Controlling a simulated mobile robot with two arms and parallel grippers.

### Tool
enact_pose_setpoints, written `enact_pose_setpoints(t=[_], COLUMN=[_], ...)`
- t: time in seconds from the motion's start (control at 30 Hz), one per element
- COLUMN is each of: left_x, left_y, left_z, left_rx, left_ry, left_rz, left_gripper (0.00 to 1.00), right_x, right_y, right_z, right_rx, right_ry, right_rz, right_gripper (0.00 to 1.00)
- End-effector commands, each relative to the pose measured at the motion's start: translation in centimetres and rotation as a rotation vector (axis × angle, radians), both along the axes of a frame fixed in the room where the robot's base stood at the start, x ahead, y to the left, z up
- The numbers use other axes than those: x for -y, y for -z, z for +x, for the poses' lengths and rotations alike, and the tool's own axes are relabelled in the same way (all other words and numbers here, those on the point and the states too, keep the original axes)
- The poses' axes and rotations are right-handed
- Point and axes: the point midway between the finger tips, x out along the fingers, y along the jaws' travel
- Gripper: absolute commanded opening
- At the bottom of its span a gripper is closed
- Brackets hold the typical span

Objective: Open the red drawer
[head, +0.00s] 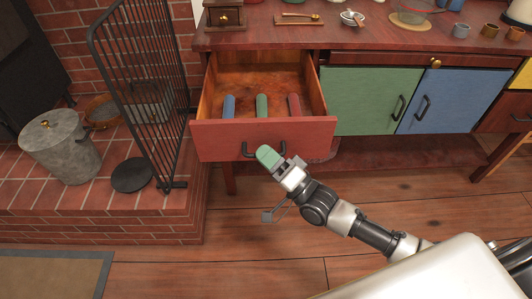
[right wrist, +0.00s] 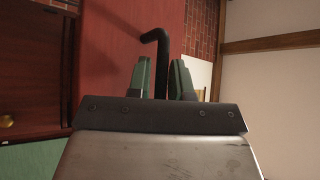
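The red drawer (head: 215,141) is pulled well out of the table, and its inside shows. It holds a blue block (head: 229,106), a green block (head: 262,105) and a red block (head: 294,104). Its dark handle (head: 248,150) is on the front face; it also shows in the right wrist view (right wrist: 163,50). My right gripper (head: 273,157) is at the handle, its green-padded fingers closed in on either side of the bar (right wrist: 160,78). One finger hides part of the handle in the head view. My left gripper is not in view.
A black fire screen (head: 140,80) stands left of the drawer on the brick hearth, near a metal bin (head: 58,145). Green (head: 365,100) and blue (head: 440,100) doors are shut to the right. The wooden floor in front is clear apart from my arm.

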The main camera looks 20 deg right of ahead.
Motion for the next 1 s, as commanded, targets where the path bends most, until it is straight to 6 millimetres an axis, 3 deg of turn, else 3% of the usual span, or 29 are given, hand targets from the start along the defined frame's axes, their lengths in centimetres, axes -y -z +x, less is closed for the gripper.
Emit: enact_pose_setpoints(t=[0.37,0.8,1.0], left_x=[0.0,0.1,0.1], left_y=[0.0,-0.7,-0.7], left_z=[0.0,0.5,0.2], left_rx=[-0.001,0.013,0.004], left_ry=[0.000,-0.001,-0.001], left_rz=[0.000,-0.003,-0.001], left_gripper=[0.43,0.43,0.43], right_x=[0.3,4.4,5.5], right_y=[0.2,3.4,4.1], right_z=[-0.4,-6.5,-8.0], right_rx=[0.000,-0.003,-0.001], right_ry=[0.000,-0.001,0.000], right_rz=[0.000,-0.001,0.000], right_gripper=[0.23,0.23,0.23])
